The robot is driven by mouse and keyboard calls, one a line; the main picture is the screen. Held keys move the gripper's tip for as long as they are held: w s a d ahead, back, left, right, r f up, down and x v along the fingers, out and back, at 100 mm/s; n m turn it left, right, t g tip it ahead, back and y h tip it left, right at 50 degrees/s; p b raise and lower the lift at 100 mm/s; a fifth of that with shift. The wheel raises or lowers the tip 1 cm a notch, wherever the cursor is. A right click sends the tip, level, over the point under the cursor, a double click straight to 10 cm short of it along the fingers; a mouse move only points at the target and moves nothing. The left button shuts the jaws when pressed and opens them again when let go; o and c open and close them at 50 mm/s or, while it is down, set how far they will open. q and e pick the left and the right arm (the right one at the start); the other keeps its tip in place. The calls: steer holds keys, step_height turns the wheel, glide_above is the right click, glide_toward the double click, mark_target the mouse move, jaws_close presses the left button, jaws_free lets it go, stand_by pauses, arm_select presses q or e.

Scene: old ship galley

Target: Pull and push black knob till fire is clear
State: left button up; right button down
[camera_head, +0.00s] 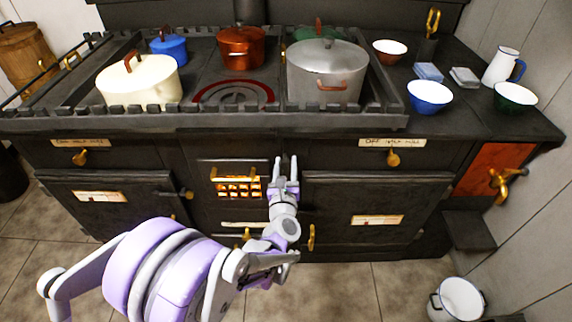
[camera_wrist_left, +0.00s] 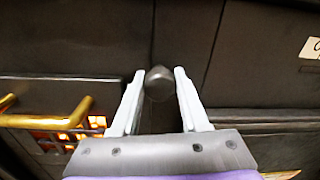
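The black knob (camera_wrist_left: 159,82) shows in the left wrist view as a dark rounded end on the stove front. It sits between the fingertips of my left gripper (camera_wrist_left: 159,74), with a small gap seen on each side. In the head view my left gripper (camera_head: 286,160) is open in front of the stove, just right of the fire grate. The knob cannot be made out there. The fire (camera_head: 237,187) glows orange behind bars in the stove's middle panel, and part of it shows at the left wrist view's left (camera_wrist_left: 60,135). My right gripper is out of view.
A brass bar (camera_wrist_left: 50,117) crosses the fire in the left wrist view. The stove top carries a cream pot (camera_head: 140,85), a grey pot (camera_head: 325,65) and a red pot (camera_head: 241,48). A white bucket (camera_head: 458,300) stands on the floor at right. The middle floor is clear.

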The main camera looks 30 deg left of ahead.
arm_select(q)
jaws_close()
stand_by(0.9)
